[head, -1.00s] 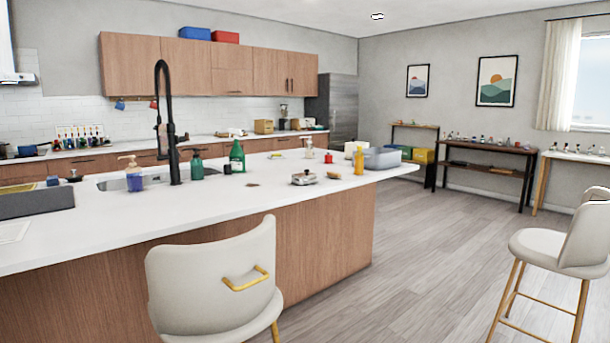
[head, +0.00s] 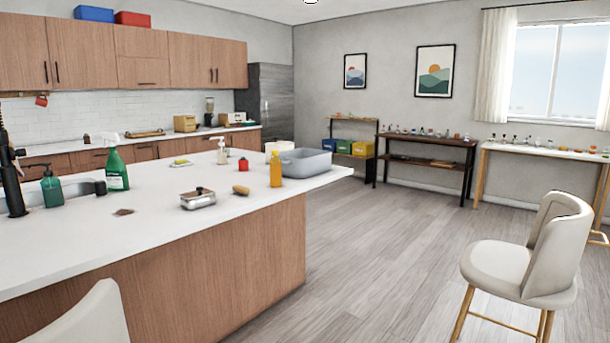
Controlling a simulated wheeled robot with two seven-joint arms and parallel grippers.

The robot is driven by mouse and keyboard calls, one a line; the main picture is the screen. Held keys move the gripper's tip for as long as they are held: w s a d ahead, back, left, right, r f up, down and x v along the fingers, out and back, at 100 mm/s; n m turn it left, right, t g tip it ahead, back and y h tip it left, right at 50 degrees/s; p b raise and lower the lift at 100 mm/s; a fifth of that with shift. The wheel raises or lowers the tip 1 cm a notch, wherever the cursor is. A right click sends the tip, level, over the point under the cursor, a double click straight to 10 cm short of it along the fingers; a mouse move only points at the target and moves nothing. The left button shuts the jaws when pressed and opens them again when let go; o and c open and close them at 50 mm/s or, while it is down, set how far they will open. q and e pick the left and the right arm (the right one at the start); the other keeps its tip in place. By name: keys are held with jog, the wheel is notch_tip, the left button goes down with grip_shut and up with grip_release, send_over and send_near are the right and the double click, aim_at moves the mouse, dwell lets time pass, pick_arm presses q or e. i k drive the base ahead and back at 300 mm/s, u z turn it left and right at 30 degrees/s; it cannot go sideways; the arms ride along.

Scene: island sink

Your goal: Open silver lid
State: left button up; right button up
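A small silver container with a silver lid (head: 198,198) sits on the white island countertop (head: 150,240), near its front edge. The lid has a dark knob on top and looks closed. Neither of my grippers shows in the head view.
Near the container are a brush-like brown item (head: 241,190), a yellow bottle (head: 276,170), a grey tub (head: 305,162) and a green spray bottle (head: 117,170). A cream chair (head: 80,322) stands before the island; another stool (head: 530,255) stands right. Floor between is clear.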

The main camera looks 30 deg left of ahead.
aim_at(200, 192)
jog(key=u, duration=0.05)
jog(key=i, duration=1.8)
jog(key=u, duration=0.65)
